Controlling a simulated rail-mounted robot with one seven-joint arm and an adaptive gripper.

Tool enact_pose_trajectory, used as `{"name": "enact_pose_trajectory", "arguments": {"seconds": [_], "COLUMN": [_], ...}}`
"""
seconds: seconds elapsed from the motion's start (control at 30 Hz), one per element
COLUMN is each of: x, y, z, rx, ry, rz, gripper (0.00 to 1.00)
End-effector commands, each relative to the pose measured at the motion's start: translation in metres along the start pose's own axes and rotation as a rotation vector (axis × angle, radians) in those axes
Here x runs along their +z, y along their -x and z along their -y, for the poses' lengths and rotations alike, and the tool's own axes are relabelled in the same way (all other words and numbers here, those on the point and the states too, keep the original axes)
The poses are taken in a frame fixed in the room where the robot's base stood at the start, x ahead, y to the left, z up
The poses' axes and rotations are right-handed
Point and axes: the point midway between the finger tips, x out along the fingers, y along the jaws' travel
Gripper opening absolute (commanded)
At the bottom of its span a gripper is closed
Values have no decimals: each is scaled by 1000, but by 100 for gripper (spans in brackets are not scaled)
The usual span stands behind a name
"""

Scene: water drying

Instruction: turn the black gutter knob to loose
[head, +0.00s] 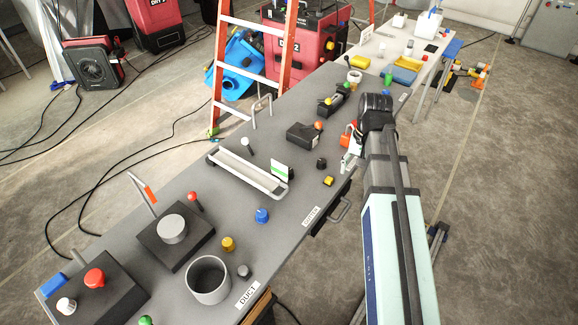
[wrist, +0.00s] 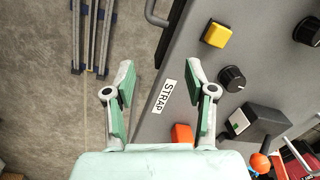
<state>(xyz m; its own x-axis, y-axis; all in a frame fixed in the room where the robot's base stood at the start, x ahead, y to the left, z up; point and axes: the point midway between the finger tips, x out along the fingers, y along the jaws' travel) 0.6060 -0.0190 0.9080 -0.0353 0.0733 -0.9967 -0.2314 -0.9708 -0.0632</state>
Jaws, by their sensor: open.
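My gripper (wrist: 161,72) is open and empty in the wrist view, its two pale green fingers spread above the table edge by the STRAP label. In the wrist view a black round knob (wrist: 232,78) with a white mark sits right of the right finger, apart from it. A second black knob (wrist: 308,30) shows at the upper right edge. In the head view a small black knob (head: 321,163) stands on the table near the GUTTER label (head: 311,214) and the pale gutter channel (head: 250,173). I cannot tell which wrist-view knob is the gutter one.
A metal handle (head: 341,209) sticks out from the table's front. An orange ladder (head: 218,70) stands behind.

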Motion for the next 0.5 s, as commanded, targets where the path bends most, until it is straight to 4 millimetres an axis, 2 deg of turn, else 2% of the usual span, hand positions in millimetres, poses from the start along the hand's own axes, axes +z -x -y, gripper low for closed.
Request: {"name": "enact_pose_trajectory", "arguments": {"seconds": [0.03,0.17,0.3,0.4,0.5], "x": [-2,2,15,26,34], "y": [19,57,94,114,126], "z": [23,82,143,176,196], "rx": [8,27,45,53,58], "ry": [-1,-29,-64,-84,-101], "rz": [-6,-17,-34,-43,-50], "gripper": [55,55,55,55,55]}}
